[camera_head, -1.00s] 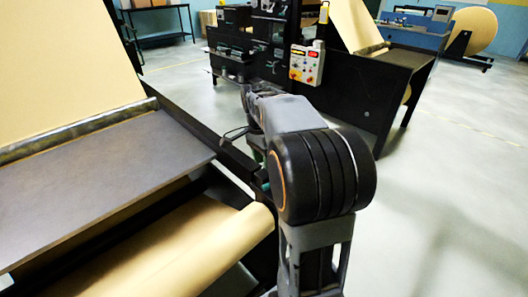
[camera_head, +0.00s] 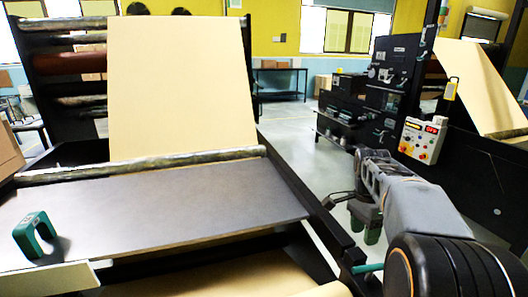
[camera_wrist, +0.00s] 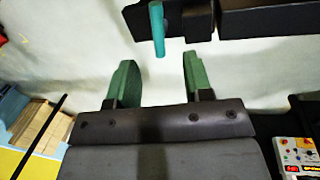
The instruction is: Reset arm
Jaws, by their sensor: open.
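My gripper (camera_head: 366,229) hangs at the end of my arm, right of the grey table of the kraft roll machine in the head view. In the wrist view my gripper (camera_wrist: 158,76) shows two green fingers spread apart with nothing between them. A teal rod (camera_wrist: 157,28) on a dark frame lies beyond the fingertips, apart from them. It also shows at the machine's right side in the head view (camera_head: 367,268).
A green arch-shaped piece (camera_head: 33,236) stands on the left of the grey table (camera_head: 180,205). Kraft paper (camera_head: 180,85) rises behind it. A control box (camera_head: 422,140) sits on the machine at right. Open floor (camera_head: 290,122) lies between the machines.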

